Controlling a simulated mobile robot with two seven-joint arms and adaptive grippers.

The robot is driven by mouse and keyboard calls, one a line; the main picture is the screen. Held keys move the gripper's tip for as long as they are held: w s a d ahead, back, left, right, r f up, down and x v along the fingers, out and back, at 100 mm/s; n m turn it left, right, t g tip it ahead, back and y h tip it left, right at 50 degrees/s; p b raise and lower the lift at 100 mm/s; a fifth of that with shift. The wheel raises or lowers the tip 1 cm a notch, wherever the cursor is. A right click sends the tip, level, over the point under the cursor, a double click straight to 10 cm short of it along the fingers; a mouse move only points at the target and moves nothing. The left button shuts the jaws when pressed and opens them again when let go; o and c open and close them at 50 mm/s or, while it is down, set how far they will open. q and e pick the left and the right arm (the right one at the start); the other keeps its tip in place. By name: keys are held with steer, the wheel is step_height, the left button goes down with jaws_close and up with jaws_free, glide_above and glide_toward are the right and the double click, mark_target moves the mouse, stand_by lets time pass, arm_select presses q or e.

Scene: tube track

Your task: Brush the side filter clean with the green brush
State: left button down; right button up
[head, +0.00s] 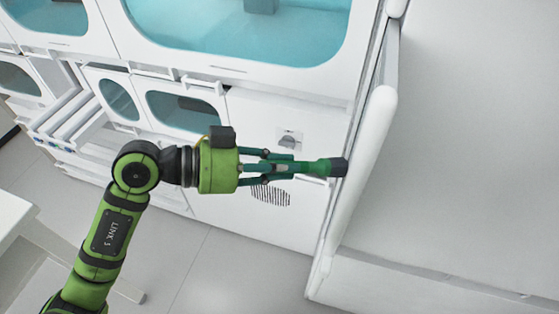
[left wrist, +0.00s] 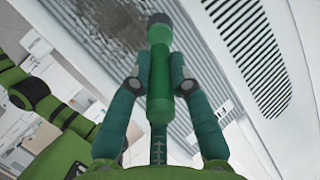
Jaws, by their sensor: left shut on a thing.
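My left gripper (head: 290,167) is shut around the green brush (head: 318,168), whose black head points right at the white unit's side. In the left wrist view the brush (left wrist: 160,85) runs between the two fingers (left wrist: 160,82). I cannot tell whether the head touches the filter. In the head view the filter face is turned edge-on and mostly hidden. My right gripper is not in view.
A large white unit (head: 460,130) fills the right side, with a raised rounded edge (head: 372,130) close to the brush head. A slotted vent (left wrist: 250,45) is right of the filter. White cabinets with teal windows (head: 180,112) stand behind. Grey floor (head: 235,265) below is clear.

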arm_select(q)
steer(key=shift+f+b, duration=0.35)
steer(key=shift+f, duration=1.75)
steer(key=shift+r, duration=0.1)
steer(key=shift+r+p, duration=1.8)
steer(key=shift+p, duration=0.8)
steer(key=shift+s+f, duration=0.1)
steer(key=shift+f, duration=0.05)
